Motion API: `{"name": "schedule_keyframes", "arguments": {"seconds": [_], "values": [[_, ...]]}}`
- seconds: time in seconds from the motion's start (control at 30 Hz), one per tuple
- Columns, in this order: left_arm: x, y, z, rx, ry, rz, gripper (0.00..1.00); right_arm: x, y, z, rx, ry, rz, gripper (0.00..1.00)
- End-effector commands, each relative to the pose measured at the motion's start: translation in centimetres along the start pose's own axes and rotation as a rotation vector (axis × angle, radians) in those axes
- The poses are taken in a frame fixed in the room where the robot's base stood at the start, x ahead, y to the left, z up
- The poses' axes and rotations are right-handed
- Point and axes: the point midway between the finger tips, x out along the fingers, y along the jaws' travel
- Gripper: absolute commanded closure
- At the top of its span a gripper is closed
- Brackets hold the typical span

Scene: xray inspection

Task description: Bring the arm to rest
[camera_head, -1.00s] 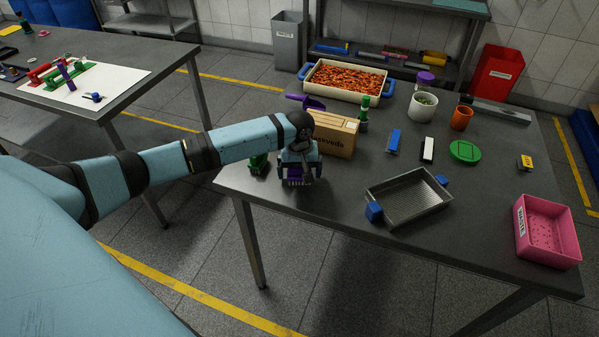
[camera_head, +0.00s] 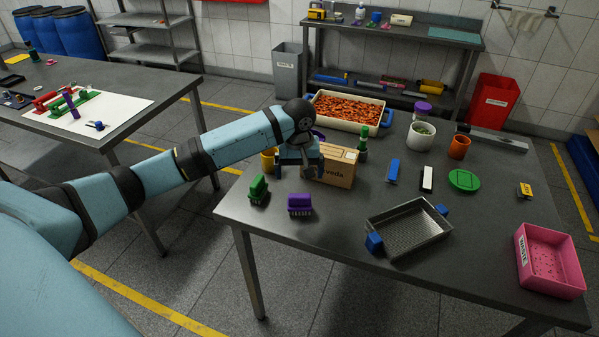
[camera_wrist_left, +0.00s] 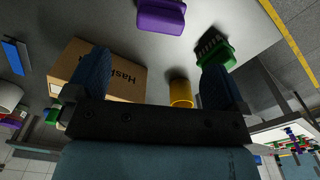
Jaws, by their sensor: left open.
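My left arm comes in from the left in the head view. Its gripper (camera_head: 308,172) is in the air in front of the cardboard box (camera_head: 341,168), hiding part of it. In the left wrist view the gripper (camera_wrist_left: 155,78) has its two fingers wide apart with nothing held between them. A purple brush (camera_head: 300,205) and a green brush (camera_head: 258,190) sit on the table in front of the gripper, apart from it. My right gripper is not in view.
The table (camera_head: 330,235) also holds a metal tray (camera_head: 410,228), a pink waste bin (camera_head: 549,262), a tub of orange pieces (camera_head: 347,110), a white pot (camera_head: 421,135) and an orange cup (camera_head: 459,147). A yellow cup (camera_wrist_left: 181,93) stands by the box.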

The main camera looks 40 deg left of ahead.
Motion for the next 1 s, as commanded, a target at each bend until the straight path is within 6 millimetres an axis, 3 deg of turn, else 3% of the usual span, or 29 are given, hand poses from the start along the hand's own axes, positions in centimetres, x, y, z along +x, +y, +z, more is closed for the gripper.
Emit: {"name": "schedule_keyframes", "arguments": {"seconds": [0.27, 0.37, 0.47, 0.7, 0.87, 1.0], "values": [[0.1, 0.0, 0.1, 0.002, 0.0, 0.001, 0.01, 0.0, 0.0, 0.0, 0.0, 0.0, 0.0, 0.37], [0.8, 0.4, 1.1, 0.035, -0.003, 0.008, 0.01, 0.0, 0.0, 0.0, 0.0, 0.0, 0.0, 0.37], [2.8, 1.4, 4.1, 0.13, -0.002, 0.029, 0.01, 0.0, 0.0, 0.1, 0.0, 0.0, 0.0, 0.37], [7.7, 2.8, 15.6, 0.457, 0.039, 0.145, 0.01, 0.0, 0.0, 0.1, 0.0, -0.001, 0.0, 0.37], [8.9, 1.6, 22.1, 0.607, 0.099, 0.213, 0.01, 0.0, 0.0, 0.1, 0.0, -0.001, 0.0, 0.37], [8.8, -0.9, 26.5, 0.69, 0.164, 0.236, 0.01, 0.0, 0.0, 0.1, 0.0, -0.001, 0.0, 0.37]]}}
